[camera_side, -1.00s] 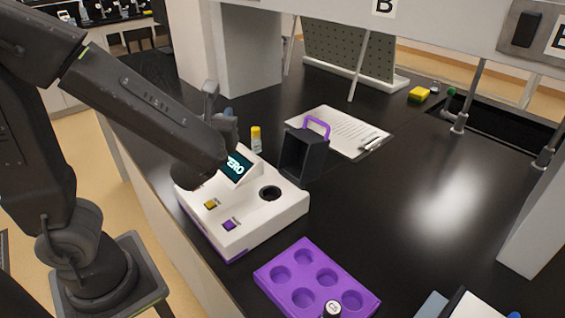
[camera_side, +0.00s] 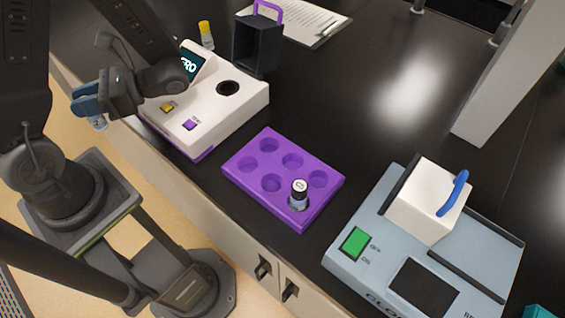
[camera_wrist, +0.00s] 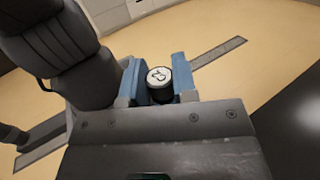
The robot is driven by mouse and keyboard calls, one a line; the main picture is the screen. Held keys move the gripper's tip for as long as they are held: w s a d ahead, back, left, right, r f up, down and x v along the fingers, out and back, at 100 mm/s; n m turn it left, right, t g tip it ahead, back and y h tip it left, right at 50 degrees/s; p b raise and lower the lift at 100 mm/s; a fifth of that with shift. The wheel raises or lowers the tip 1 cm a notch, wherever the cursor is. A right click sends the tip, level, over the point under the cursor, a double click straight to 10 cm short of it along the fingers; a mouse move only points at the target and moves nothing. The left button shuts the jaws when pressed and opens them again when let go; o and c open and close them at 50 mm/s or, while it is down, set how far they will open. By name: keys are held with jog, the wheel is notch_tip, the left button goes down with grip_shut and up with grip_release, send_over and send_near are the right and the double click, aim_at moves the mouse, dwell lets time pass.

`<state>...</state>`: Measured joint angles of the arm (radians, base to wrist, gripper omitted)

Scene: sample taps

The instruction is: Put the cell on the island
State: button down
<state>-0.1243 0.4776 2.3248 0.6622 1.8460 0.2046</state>
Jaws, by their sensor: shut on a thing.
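My gripper (camera_side: 88,100) has blue fingers and is shut on a small capped vial, likely the cell; its clear lower end (camera_side: 99,123) shows below the fingers. In the wrist view the vial's round black-rimmed, white-topped cap (camera_wrist: 159,76) sits between the blue fingers (camera_wrist: 160,82), with a mark I cannot read for certain. The gripper is left of the white meter, out past the bench edge over the floor. The black-topped bench (camera_side: 375,125), probably the island, lies to its right. Another capped vial (camera_side: 299,193) stands in the purple rack (camera_side: 240,181).
The white meter (camera_side: 222,113) has an empty round well. A black box with a purple handle (camera_side: 257,45) and a yellow-capped bottle (camera_side: 206,35) stand behind it. A grey-blue instrument (camera_side: 345,265) with a white lid is at right. The bench's middle is clear.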

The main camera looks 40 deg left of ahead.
jog(key=w+d+r+n+t+h, duration=0.1)
jog(key=w+d+n+t+h, duration=0.25)
jog(key=n+h, duration=0.65)
jog(key=w+d+r+n+t+h, duration=0.15)
jog(key=w+d+n+h, duration=0.35)
jog(key=h, duration=0.8)
jog(key=w+a+n+t+h, duration=0.1)
jog(key=a+n+t, duration=0.1)
jog(key=w+a+n+t+h, duration=0.1)
jog(key=w+a+n+t, duration=0.1)
jog(key=t, duration=0.1)
jog(key=w+a+n+t+h, duration=0.1)
jog(key=a+n+t, duration=0.1)
jog(key=n+t, duration=0.1)
jog(key=shift+w+r+h, duration=0.2)
jog(key=shift+w+h, duration=0.1)
jog(key=shift+w, duration=0.05)
jog(key=w+a+n+t+y, duration=0.1)
jog(key=w+a+n+t, duration=0.4)
jog(key=a+t, duration=0.55)
jog(key=shift+n+g, duration=0.45)
jog(key=shift+n, duration=0.15)
jog(key=shift+s+f, duration=0.15)
jog(key=shift+f, duration=1.65)
jog(key=shift+s+f, duration=0.15)
jog(key=shift+f, duration=1.65)
jog(key=shift+f, duration=0.15)
jog(key=c, duration=0.9)
grip_release()
